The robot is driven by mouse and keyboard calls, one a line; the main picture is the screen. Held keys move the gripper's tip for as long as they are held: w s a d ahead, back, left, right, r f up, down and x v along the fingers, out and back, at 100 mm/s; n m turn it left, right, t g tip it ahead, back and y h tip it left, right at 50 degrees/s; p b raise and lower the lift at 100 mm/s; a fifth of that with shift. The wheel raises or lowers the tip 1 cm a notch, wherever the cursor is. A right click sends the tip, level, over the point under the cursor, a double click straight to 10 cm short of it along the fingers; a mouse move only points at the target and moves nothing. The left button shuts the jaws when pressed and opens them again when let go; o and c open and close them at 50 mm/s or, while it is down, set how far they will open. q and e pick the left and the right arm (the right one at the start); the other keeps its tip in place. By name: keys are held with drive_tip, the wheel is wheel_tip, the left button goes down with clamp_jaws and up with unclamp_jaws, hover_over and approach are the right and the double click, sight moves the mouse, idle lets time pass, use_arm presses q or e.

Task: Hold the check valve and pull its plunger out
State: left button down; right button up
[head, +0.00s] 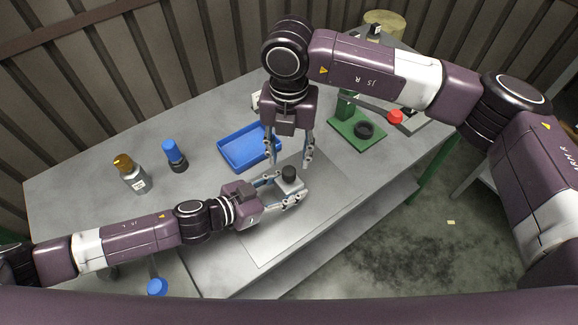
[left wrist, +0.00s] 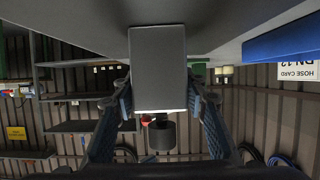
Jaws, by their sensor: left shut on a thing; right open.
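The check valve is a small grey block (head: 291,187) with a black round plunger (head: 289,172) on top. My left gripper (head: 286,190) is shut on the block, one finger on each side. In the left wrist view the grey block (left wrist: 158,70) sits between the fingers, and the black plunger (left wrist: 161,134) sticks out of its lower end on a short thin stem. My right gripper (head: 291,162) is open and points down just above the plunger, its fingers spread to either side. I see no contact between its fingers and the plunger.
A blue tray (head: 226,156) lies just left of my right gripper. A blue-capped bottle (head: 175,157) and an orange-capped bottle (head: 131,174) stand further left. A green stand with a black ring (head: 363,130) is at the right. The grey mat (head: 320,208) is clear at the front.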

sight(289, 170)
wheel_tip(289, 170, down, 5)
drive_tip(key=shift+f, duration=0.15)
clamp_jaws()
idle(0.4)
